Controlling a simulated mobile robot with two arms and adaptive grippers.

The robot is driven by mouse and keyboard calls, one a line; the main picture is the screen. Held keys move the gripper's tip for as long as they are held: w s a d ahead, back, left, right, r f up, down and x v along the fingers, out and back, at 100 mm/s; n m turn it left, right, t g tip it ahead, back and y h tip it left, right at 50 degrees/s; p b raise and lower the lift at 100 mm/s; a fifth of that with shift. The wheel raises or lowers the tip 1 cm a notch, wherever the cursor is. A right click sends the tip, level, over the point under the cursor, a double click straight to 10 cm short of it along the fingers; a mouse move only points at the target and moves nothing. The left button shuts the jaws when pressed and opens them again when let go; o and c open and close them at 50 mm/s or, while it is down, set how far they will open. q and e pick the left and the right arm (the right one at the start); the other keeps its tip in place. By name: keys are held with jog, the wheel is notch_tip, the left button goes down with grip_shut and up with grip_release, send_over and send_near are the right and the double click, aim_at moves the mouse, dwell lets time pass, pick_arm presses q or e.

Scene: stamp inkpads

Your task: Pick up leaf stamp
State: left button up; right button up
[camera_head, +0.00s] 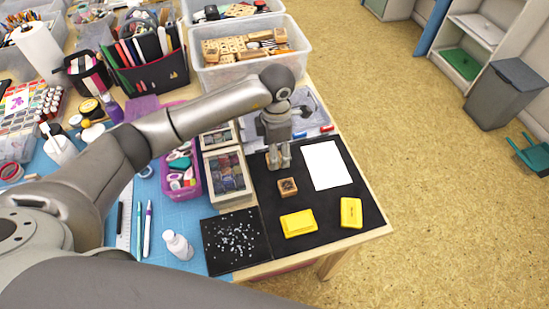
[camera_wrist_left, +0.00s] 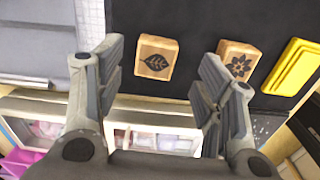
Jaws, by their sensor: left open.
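The leaf stamp (camera_wrist_left: 157,56) is a small wooden block with a dark leaf on its face, lying on the black mat. In the left wrist view it shows between my two fingers and ahead of them. In the head view I cannot make it out; my gripper seems to cover it. My left gripper (camera_head: 279,162) is open and empty, over the mat; it also shows in the left wrist view (camera_wrist_left: 160,68). I cannot tell its exact height. My right gripper is not in view.
A flower stamp (camera_wrist_left: 238,61) sits right of the leaf stamp; it also shows in the head view (camera_head: 288,186). Two yellow inkpads (camera_head: 298,223) (camera_head: 351,212) and white paper (camera_head: 322,165) lie on the black mat. Lidded boxes (camera_head: 228,176) stand left.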

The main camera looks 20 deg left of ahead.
pick_arm(q)
jog(key=f, duration=0.3)
jog(key=shift+w+f+p, duration=0.2)
jog(key=shift+f+p, duration=0.05)
jog(key=shift+p, duration=0.05)
jog(key=shift+f, duration=0.2)
jog(key=shift+c, duration=0.5)
jog(key=c, duration=0.7)
jog(key=shift+c, duration=0.9)
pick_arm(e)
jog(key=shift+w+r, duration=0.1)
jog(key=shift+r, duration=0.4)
